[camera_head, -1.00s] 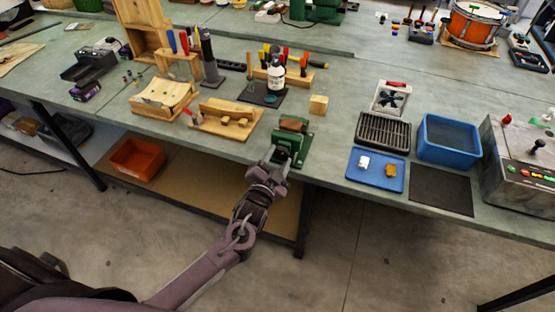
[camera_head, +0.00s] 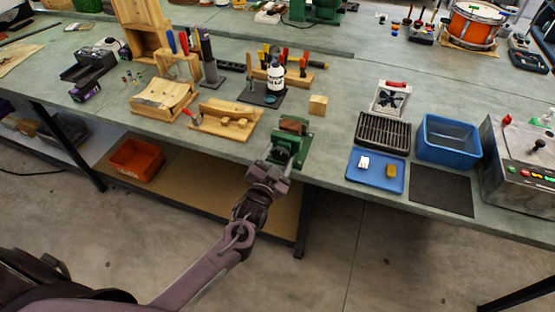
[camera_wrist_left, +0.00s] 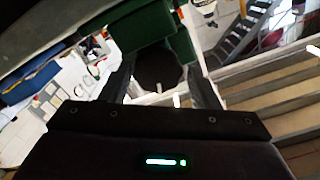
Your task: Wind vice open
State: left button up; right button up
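The green vice (camera_head: 292,138) is on the bench's front edge, with a brown block-like part at its top. My left gripper (camera_head: 277,161) is at the vice's front, its fingers pointing toward it. In the left wrist view, the gripper's two fingers (camera_wrist_left: 161,85) stand well apart, on either side of a dark round part of the green vice (camera_wrist_left: 158,66). A pale bar shows low between the fingers; whether they touch anything is unclear. The jaw gap is not clear from here. My right gripper is not in view.
A wooden fixture (camera_head: 225,121) and a small wooden block (camera_head: 318,105) are near the vice. A blue tray (camera_head: 376,184) with two small pieces, a dark grate (camera_head: 383,131) and a blue bin (camera_head: 447,139) are to the right. Bare bench lies between vice and tray.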

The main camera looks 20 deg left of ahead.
pick_arm(q)
jog(key=shift+o, duration=1)
jog(key=shift+w+f, duration=0.1)
jog(key=shift+f, duration=0.1)
jog(key=shift+s, duration=0.35)
jog(key=s+b, duration=0.1)
jog(key=s, duration=0.6)
jog(key=shift+a, duration=0.15)
jog(key=shift+s, duration=0.1)
